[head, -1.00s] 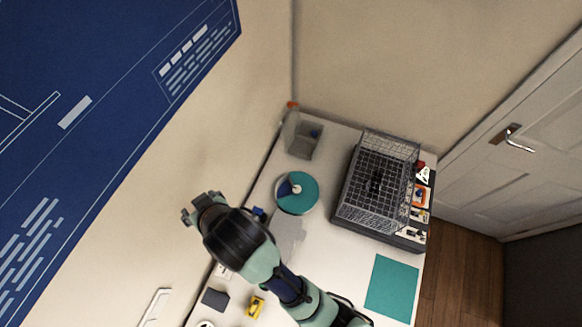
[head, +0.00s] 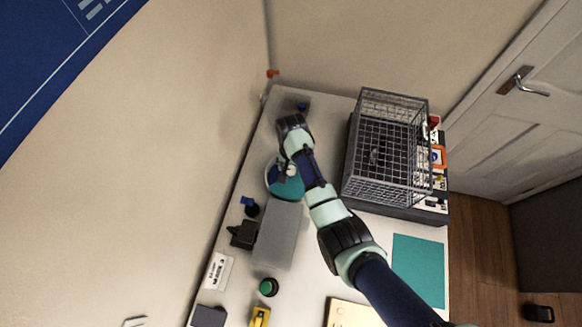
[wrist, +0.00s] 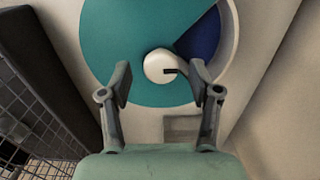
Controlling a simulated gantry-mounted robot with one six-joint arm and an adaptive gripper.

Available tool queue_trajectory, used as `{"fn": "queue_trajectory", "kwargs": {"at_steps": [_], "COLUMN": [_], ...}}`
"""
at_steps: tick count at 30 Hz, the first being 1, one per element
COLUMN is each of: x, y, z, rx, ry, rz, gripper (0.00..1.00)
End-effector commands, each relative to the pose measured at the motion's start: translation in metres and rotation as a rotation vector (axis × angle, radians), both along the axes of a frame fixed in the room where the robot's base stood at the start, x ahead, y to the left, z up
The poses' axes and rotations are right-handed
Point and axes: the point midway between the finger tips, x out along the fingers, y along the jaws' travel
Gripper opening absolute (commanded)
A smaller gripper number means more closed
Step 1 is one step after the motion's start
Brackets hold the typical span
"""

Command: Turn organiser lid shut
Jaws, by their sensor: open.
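The round organiser has a teal lid (wrist: 112,45), a pale rim and a white centre knob (wrist: 160,66) with a small dark pointer. A dark blue wedge (wrist: 202,40) shows at the lid's right side in the wrist view. In the head view the organiser (head: 287,187) stands on the table, partly hidden by my arm. My gripper (wrist: 161,74) is open over the lid. Its fingers appear on either side of the knob with gaps between. I cannot tell how high the fingertips are above it.
A wire mesh basket (head: 388,150) on a dark base stands right of the organiser. A grey block (head: 277,235) lies just in front of it. A green button (head: 268,287) and a teal mat (head: 418,270) are further forward. The wall is close on the left.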

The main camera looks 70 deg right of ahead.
Motion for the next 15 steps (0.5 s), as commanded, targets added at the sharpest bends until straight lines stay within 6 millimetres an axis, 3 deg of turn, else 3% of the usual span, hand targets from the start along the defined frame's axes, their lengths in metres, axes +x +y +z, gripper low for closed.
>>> {"fn": "queue_trajectory", "kwargs": {"at_steps": [4, 12, 15], "x": [0.0, 0.0, 0.0], "y": [0.0, 0.0, 0.0], "z": [-0.018, -0.02, -0.02], "rx": [-0.001, -0.001, -0.001], "ry": [0.0, -0.001, -0.001], "rz": [0.001, 0.001, 0.002], "gripper": [0.63, 0.63, 0.49]}}
